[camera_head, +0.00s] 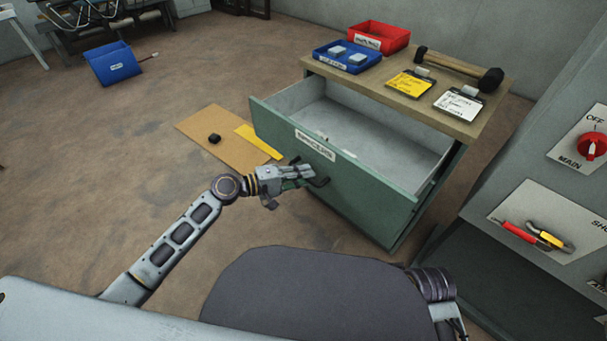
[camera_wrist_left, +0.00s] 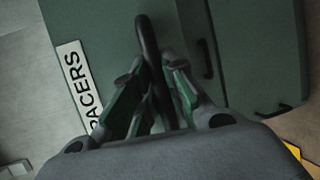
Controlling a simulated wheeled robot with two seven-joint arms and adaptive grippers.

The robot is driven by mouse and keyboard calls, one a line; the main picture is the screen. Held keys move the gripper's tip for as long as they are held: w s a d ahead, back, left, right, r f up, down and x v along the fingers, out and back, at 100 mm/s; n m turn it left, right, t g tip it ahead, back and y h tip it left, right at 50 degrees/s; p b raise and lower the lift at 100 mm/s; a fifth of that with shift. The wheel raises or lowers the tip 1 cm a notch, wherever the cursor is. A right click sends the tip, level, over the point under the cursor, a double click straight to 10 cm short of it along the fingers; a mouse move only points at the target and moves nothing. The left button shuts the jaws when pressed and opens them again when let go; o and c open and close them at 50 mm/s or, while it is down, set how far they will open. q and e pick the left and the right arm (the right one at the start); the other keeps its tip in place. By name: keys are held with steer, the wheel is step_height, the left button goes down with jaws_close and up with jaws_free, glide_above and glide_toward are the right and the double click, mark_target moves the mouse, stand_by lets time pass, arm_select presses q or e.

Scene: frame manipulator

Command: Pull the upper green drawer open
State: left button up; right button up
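The upper green drawer (camera_head: 355,190) of the cabinet is pulled well out, and its pale, mostly bare inside shows. Its front carries a "SPACERS" label (camera_head: 315,145) and a dark bar handle (camera_head: 320,182). My left gripper (camera_head: 312,176) is at this handle, in front of the drawer. In the left wrist view the handle (camera_wrist_left: 147,45) runs between the two fingers of my left gripper (camera_wrist_left: 156,68), whose tips close in on it from both sides. The label also shows there (camera_wrist_left: 80,85), partly cut off.
The cabinet's wooden top (camera_head: 420,98) holds a blue tray (camera_head: 347,57), a red bin (camera_head: 377,36), a mallet (camera_head: 455,67) and two tags. A grey switch panel (camera_head: 540,215) stands close on the right. Cardboard (camera_head: 215,140) lies on the floor left of the drawer.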

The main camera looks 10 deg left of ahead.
arm_select(q)
steer(key=o, duration=0.4)
steer(key=shift+a, duration=0.1)
steer(key=v, duration=1.1)
steer(key=shift+s+a, duration=0.3)
steer(key=shift+r, duration=0.1)
stand_by(0.7)
